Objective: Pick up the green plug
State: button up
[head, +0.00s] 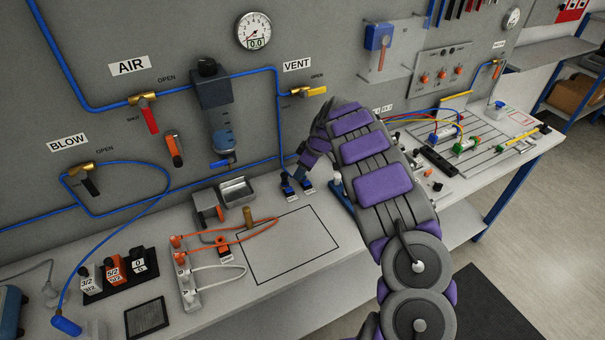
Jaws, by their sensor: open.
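My arm reaches in from the lower right. My gripper (303,170) points down over the back of the bench, close to two small dark blue pieces (288,189) with labels. Its jaws are open, but they are small and partly hidden by the wrist. I cannot make out a clear green plug. The only distinct green is on a small green-ended fitting (466,146) among coloured tubes on the slotted plate at right, well away from my gripper. Whether this is the plug I cannot tell. My arm hides part of the bench's middle.
A marked rectangle (288,247) on the bench is empty. Left of it are a white socket strip (187,287) with orange and white cords, and a black tray (118,277) of labelled blocks. Blue pipes and valves (147,100) line the wall panel. A slotted plate (487,160) lies at right.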

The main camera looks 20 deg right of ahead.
jog(key=shift+r, duration=0.1)
jog(key=shift+c, duration=0.4)
grip_shut()
